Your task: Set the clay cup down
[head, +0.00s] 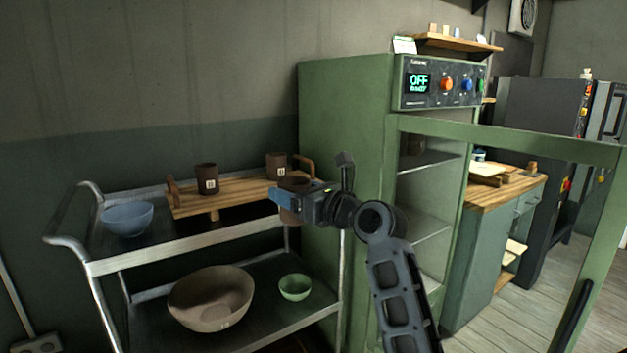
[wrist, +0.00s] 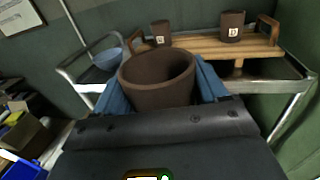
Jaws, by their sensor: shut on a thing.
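A dark brown clay cup (wrist: 158,82) is held upright between the blue fingers of my gripper (wrist: 158,90) in the wrist view. In the head view my gripper (head: 285,196) hides much of the held cup (head: 291,213), which is in front of the right end of a wooden tray (head: 235,197). Two more brown cups with pale labels stand on the tray: a left one (head: 207,179) and a right one (head: 277,165). In the wrist view both stand beyond the held cup, the left (wrist: 161,33) and the right (wrist: 232,26). Whether the held cup touches anything below is hidden.
The tray sits on the top shelf of a metal cart (head: 145,258). A blue bowl (head: 127,219) stands left on that shelf. A large beige bowl (head: 211,299) and a green bowl (head: 295,288) are on the lower shelf. A green cabinet (head: 345,130) with an open door stands right of the cart.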

